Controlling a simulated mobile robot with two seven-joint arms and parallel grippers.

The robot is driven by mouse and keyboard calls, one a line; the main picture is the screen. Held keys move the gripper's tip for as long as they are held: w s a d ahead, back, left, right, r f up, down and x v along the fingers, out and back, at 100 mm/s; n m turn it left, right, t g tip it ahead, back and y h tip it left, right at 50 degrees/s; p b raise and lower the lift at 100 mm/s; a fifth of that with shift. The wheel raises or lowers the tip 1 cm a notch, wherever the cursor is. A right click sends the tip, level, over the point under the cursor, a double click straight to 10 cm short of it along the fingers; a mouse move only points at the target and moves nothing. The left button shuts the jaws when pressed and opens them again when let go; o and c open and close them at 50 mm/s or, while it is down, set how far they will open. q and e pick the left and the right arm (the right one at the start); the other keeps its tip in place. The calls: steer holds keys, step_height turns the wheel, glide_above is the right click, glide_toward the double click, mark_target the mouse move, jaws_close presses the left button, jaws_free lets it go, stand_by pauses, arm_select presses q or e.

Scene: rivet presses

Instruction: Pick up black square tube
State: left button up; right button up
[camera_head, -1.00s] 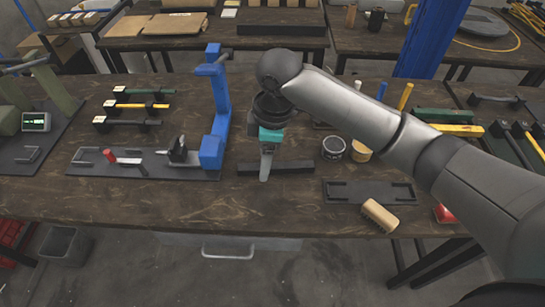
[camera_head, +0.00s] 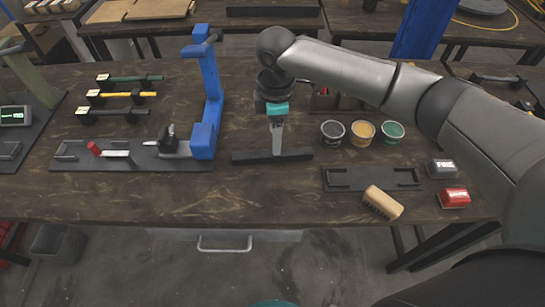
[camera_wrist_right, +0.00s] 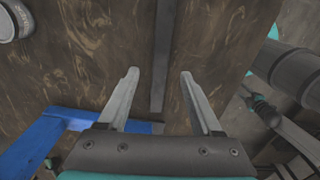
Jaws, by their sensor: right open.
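The black square tube (camera_head: 248,158) lies flat on the dark wooden table, right of the blue press (camera_head: 207,110). My right gripper (camera_head: 277,153) points down over the tube's middle and hides a small part of it. In the right wrist view the open fingers (camera_wrist_right: 160,74) stand on either side of the tube (camera_wrist_right: 160,40), which runs lengthwise between them. Both fingers look clear of the tube; their height above the table is hard to tell. My left gripper is not in view.
A black fixture plate (camera_head: 372,180) lies to the right, with a wooden brush (camera_head: 382,201) in front. Three cups, the dark one (camera_head: 332,132) nearest, stand behind the plate. Black and red boxes (camera_head: 453,197) sit at the right. The table in front of the tube is bare.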

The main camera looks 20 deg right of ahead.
mark_target(273, 156)
step_height(273, 156, down, 6)
steer(key=shift+s+r+b, duration=0.1)
steer(key=shift+r+b, duration=0.05)
steer(key=shift+b, duration=0.75)
steer(key=shift+r, duration=0.1)
jaws_close()
